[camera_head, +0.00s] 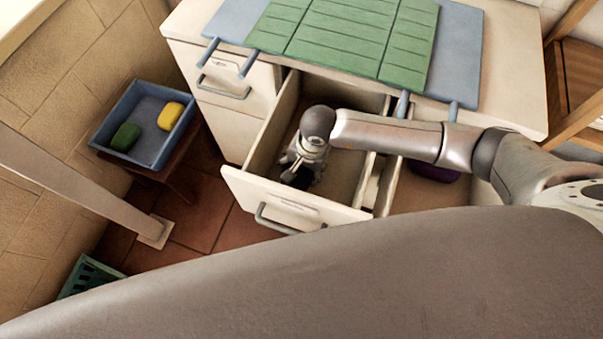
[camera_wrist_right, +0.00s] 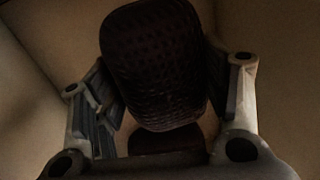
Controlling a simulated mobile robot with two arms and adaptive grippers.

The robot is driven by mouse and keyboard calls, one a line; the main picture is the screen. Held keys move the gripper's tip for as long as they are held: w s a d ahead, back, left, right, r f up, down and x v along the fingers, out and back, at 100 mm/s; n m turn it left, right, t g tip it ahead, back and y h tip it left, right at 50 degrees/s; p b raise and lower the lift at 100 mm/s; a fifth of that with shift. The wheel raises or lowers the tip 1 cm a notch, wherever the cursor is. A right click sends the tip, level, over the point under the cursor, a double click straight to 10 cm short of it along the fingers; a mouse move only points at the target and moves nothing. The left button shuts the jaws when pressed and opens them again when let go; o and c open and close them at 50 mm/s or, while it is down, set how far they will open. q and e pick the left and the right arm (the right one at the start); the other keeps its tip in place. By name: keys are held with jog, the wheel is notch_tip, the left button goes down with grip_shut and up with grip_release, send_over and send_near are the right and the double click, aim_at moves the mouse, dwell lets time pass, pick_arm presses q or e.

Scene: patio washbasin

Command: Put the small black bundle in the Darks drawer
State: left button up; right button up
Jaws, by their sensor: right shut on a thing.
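The small black bundle (camera_wrist_right: 155,65) is dark and textured, and it sits between the two fingers of my right gripper (camera_wrist_right: 160,105) in the wrist view. In the head view my right gripper (camera_head: 298,172) points down inside an open pale drawer (camera_head: 240,183), shut on the bundle, which is mostly hidden by the gripper there. The drawer's front carries a light label (camera_head: 299,206) too small to read. A second dark shape (camera_wrist_right: 165,139) shows below the bundle in the wrist view; I cannot tell what it is. My left gripper is not in view.
Green and blue-grey mats (camera_head: 350,35) lie on the cabinet top. A dark purple thing (camera_head: 434,171) lies right of the drawer. A blue tray (camera_head: 153,161) with a green and a yellow item stands left. A pale post (camera_head: 90,192) and green basket (camera_head: 88,274) are at lower left.

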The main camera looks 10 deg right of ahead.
jog(key=shift+f, duration=2.85)
jog(key=shift+f, duration=0.15)
jog(key=o, duration=1)
jog(key=shift+o, duration=0.2)
jog(key=shift+r, duration=0.3)
jog(key=r, duration=0.4)
jog(key=s+d+r, duration=0.1)
jog(key=r, duration=0.6)
jog(key=shift+s+d+r+b, duration=0.15)
jog(key=shift+d+r+b, duration=0.15)
